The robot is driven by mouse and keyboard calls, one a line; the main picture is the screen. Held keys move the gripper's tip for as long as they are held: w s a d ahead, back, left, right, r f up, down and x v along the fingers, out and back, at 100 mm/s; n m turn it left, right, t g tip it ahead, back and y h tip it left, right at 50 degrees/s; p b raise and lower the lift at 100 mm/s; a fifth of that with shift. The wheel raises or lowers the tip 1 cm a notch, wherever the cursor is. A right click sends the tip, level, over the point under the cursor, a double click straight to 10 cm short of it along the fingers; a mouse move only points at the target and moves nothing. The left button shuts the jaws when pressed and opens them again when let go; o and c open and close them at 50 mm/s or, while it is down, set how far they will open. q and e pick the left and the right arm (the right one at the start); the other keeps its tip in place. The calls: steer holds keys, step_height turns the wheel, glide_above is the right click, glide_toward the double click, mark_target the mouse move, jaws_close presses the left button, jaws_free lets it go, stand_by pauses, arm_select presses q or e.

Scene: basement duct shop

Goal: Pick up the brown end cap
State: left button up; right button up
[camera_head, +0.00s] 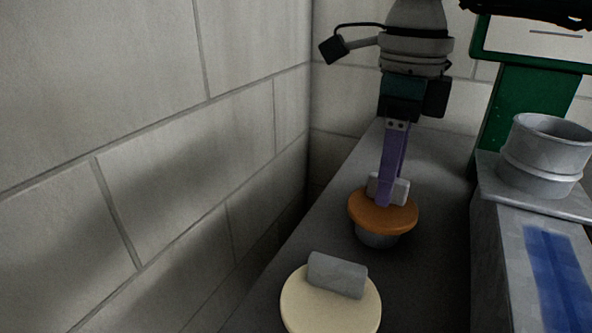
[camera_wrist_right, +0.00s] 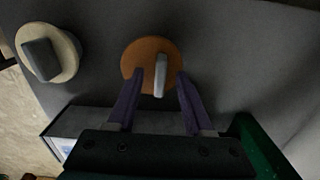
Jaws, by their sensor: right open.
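The brown end cap (camera_head: 372,220) is a round orange-brown disc with a pale upright grip block on top and a grey collar below, on the grey surface. It also shows in the right wrist view (camera_wrist_right: 135,55), with its block near the fingertips. My right gripper (camera_head: 385,200) comes down from above at the cap. In the right wrist view its two purple fingers (camera_wrist_right: 161,74) are open, one on each side of the block, with gaps visible. I cannot tell whether the fingertips touch the disc. My left gripper is not in view.
A cream end cap (camera_head: 325,308) with a grey block sits nearer, left of the brown one; it also shows in the wrist view (camera_wrist_right: 66,57). A block wall (camera_head: 150,150) bounds the left. A metal collar (camera_head: 545,155) stands on a raised ledge at right, beside a green frame (camera_head: 520,105).

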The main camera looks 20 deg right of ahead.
steer(key=shift+f, duration=0.5)
jaws_close()
stand_by(0.3)
